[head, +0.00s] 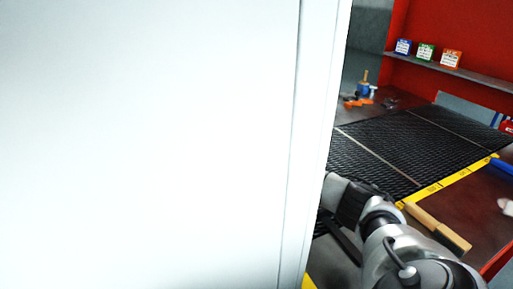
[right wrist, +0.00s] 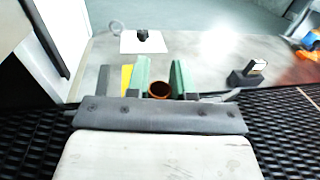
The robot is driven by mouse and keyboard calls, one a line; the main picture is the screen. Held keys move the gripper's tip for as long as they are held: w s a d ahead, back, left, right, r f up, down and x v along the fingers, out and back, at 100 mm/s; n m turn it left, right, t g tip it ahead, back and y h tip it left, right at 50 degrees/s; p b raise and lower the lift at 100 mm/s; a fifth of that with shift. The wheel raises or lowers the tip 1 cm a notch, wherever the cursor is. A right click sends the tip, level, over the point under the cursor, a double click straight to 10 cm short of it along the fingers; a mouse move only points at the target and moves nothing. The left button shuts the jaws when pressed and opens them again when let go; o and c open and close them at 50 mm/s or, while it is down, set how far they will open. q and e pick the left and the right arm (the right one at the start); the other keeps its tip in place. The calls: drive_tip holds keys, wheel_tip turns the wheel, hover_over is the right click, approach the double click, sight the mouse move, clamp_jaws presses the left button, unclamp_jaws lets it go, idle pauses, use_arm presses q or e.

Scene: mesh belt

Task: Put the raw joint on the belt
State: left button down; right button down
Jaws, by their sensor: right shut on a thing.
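The raw joint (right wrist: 159,90) shows in the right wrist view as a small reddish-brown ring-shaped piece with a dark opening. My right gripper (right wrist: 160,80) has green fingers on either side of it and is shut on it. The black mesh belt (right wrist: 288,128) lies below and to both sides of the gripper. Whether the joint touches the belt I cannot tell. In the head view the belt (head: 400,142) runs across the table, and my right arm reaches over its near part. The right fingertips are hidden there behind a white panel. My left gripper is not in view.
The white panel (head: 150,145) blocks most of the head view. A yellow strip (head: 450,181) and a wooden-handled tool (head: 437,227) lie along the belt's near edge. Small boxes (head: 426,52) stand on a shelf. A dark block (right wrist: 246,78) stands beyond the belt.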

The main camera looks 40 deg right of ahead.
drive_tip(key=d+f+b, duration=0.1)
drive_tip(key=d+f, duration=0.2)
drive_tip(key=f, duration=0.1)
drive_tip(key=d+f+b, duration=0.2)
drive_tip(key=d+f, duration=0.1)
drive_tip(key=d, duration=0.1)
drive_tip(key=shift+w+d+f, duration=0.1)
drive_tip(key=shift+f, duration=0.25)
drive_tip(key=shift+w+f, duration=0.1)
drive_tip(key=shift+f, duration=0.25)
drive_tip(key=shift+f+b, duration=0.2)
drive_tip(key=shift+b, duration=0.2)
drive_tip(key=c, duration=1)
unclamp_jaws()
drive_tip(key=shift+r, duration=0.1)
